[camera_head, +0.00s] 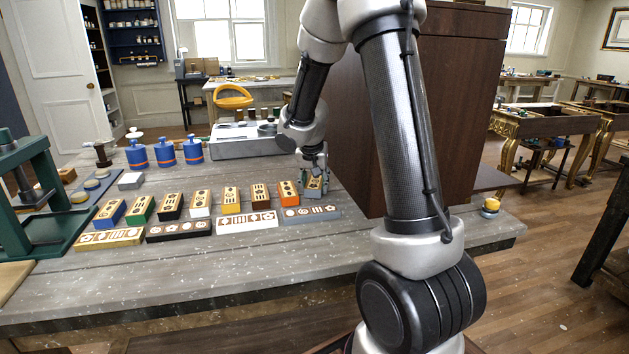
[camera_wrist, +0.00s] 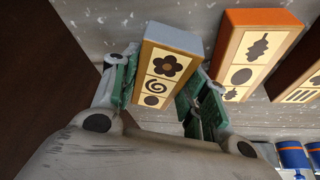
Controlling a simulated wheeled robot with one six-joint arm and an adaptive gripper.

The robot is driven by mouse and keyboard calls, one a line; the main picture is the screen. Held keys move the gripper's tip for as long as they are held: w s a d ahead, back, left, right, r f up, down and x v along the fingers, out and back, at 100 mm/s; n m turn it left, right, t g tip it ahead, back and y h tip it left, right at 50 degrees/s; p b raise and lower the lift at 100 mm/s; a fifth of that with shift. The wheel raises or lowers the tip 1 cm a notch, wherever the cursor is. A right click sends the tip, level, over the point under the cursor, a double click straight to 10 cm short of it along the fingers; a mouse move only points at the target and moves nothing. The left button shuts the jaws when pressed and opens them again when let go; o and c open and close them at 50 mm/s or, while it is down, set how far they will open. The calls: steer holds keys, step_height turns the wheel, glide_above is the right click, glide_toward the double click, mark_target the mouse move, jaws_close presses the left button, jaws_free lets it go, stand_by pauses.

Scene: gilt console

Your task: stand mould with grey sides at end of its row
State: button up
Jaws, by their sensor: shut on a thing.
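The mould with grey sides (camera_wrist: 165,68) has a pale top with a dark flower, a spiral and a dot. My gripper (camera_wrist: 160,100) is shut on it, with green-padded fingers on both sides. In the head view the held mould (camera_head: 315,186) is at the right end of the row of moulds, just behind a long grey pattern strip (camera_head: 311,214). Beside it on the left is the orange mould (camera_head: 288,193), with a gap between them in the wrist view. Whether the held mould touches the table I cannot tell.
The row continues left with several moulds, such as a blue-sided one (camera_head: 109,214). Long strips, including a white one (camera_head: 247,221), lie in front. A dark wooden cabinet (camera_head: 345,130) stands close on the right. Blue weights (camera_head: 165,152) and a green press (camera_head: 45,200) are further left.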

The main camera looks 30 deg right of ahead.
steer(key=shift+f, duration=0.55)
steer(key=o, duration=1.2)
steer(key=shift+o, duration=0.2)
steer(key=v, duration=1.2)
